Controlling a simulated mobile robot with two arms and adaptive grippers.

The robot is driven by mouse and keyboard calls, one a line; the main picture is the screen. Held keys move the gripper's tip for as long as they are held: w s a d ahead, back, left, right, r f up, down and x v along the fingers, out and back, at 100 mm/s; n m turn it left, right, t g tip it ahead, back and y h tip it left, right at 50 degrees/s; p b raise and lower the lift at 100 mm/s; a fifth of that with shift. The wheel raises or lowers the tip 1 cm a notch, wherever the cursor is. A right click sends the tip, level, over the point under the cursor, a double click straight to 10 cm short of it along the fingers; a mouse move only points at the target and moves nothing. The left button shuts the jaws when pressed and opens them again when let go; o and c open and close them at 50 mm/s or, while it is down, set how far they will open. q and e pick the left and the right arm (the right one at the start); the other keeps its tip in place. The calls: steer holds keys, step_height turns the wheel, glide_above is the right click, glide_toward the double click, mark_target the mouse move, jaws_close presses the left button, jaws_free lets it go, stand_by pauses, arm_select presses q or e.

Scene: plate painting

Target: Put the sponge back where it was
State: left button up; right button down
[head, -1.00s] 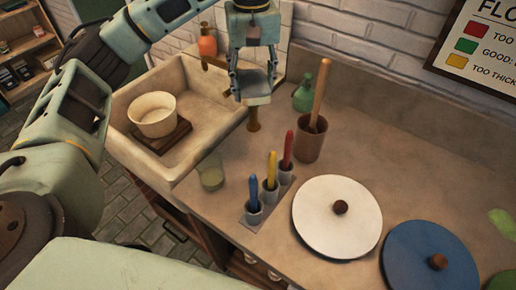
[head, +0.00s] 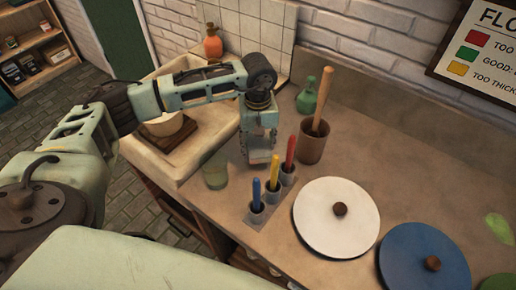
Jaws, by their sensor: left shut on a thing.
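My left gripper (head: 259,152) points down over the counter, between the sink and the paint pots. It is shut on a small pale thing, which I take to be the sponge (head: 261,160). The fingers cover most of it, and I cannot tell whether it touches the counter. My right gripper is not in view.
Just right of the gripper is a rack with blue, yellow and red handles (head: 274,178). A greenish glass (head: 215,172) stands to its left. Behind are a brown pot (head: 312,148) and green bottle (head: 307,97). White (head: 337,225) and blue (head: 425,262) discs lie at right.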

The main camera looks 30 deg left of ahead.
mark_target(258, 151)
arm_select(q)
step_height(258, 151, down, 3)
steer(key=shift+f+p, duration=0.2)
steer(key=shift+p, duration=0.1)
steer(key=shift+f, duration=0.1)
steer(key=shift+f+b, duration=0.15)
steer(key=shift+b, duration=0.15)
steer(key=o, duration=1)
